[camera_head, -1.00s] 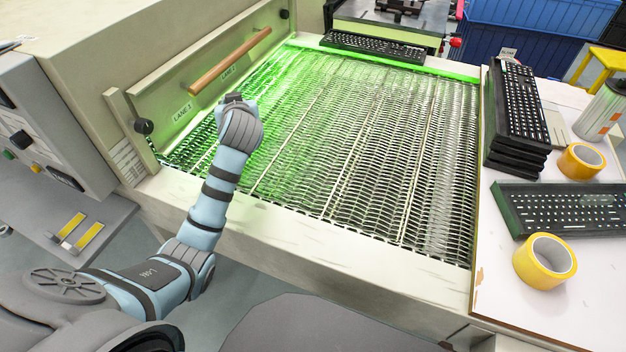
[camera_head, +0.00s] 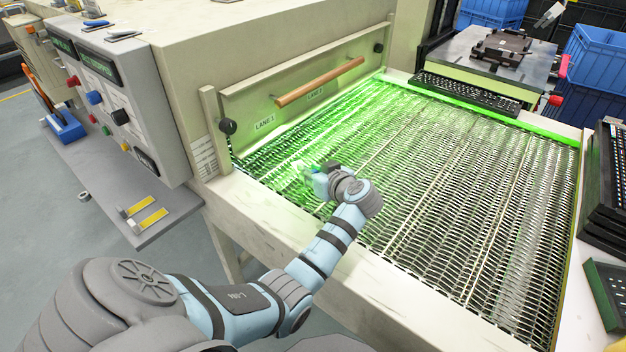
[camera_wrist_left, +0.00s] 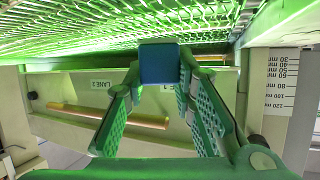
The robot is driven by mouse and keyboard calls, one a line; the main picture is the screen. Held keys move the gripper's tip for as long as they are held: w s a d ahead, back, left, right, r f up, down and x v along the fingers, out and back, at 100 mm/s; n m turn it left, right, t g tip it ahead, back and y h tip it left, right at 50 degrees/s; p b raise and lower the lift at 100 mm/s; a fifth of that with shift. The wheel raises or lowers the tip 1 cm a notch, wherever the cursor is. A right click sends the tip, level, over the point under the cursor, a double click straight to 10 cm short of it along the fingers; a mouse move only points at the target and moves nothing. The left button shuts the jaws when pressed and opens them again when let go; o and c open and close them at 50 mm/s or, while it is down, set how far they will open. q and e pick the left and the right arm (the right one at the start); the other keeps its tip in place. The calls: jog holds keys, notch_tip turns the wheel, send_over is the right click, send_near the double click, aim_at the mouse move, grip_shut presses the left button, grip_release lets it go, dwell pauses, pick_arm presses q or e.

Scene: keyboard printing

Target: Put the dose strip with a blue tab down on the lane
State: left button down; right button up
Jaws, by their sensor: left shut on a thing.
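My left gripper (camera_head: 320,180) is over the near left part of the mesh belt, in front of the LANE 1 label (camera_head: 265,122). In the left wrist view, its green fingers (camera_wrist_left: 153,105) are shut on the dose strip, whose blue tab (camera_wrist_left: 160,64) shows between the fingertips. The rest of the strip is hidden there. The lane is the green-lit wire mesh belt (camera_head: 420,190), at the top of the left wrist view. I cannot tell whether the strip touches the mesh. My right gripper is not in view.
A panel with a wooden handle (camera_head: 320,82) stands at the belt's far left. A keyboard (camera_head: 465,92) lies at the belt's far end. A keyboard stack (camera_head: 608,190) stands at the right. Yellow strips (camera_head: 150,218) lie on a grey shelf. Most of the belt is clear.

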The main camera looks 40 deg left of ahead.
pick_arm(q)
jog(key=shift+f, duration=0.8)
jog(key=shift+f+b, duration=0.55)
jog(key=shift+b, duration=0.1)
jog(key=c, duration=1.3)
grip_release()
jog(key=shift+c, duration=0.2)
